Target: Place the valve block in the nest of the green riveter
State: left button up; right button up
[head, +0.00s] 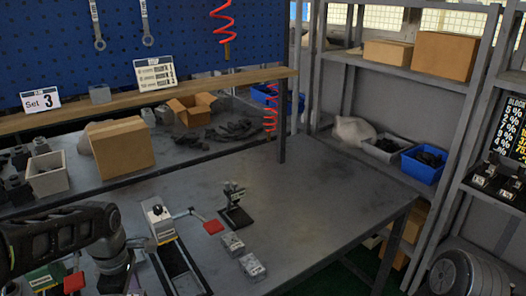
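Two small grey blocks with pale labels, which look like valve blocks, lie on the grey bench: one block (232,244) just in front of a black stand, the other block (252,266) nearer to me. A green part (45,276), perhaps of the green riveter, shows at the lower left below my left arm. My arm hides much of that spot, and no nest can be made out. My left gripper (122,279) points down beside the green part, left of the blocks and well apart from them. Its fingers are too dark to read. My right gripper is out of view.
A pale device (159,219) with a red-ended lever (213,227) stands mid-bench, with a dark open frame (181,268) before it. The black stand (235,206) is beside it. Cardboard boxes and bins crowd the back left. The bench's right half is clear.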

pick_arm(q)
jog(key=m, duration=0.1)
jog(key=w+m, duration=0.1)
jog(key=m, duration=0.1)
jog(key=shift+w+r, duration=0.15)
jog(key=shift+r, duration=0.05)
jog(key=w+d+f+m, duration=0.2)
jog(key=w+d+m, duration=0.6)
jog(key=d+m, duration=0.4)
jog(key=m, duration=0.5)
jog(key=shift+w+d+f, duration=0.3)
jog(key=shift+d+f, duration=0.1)
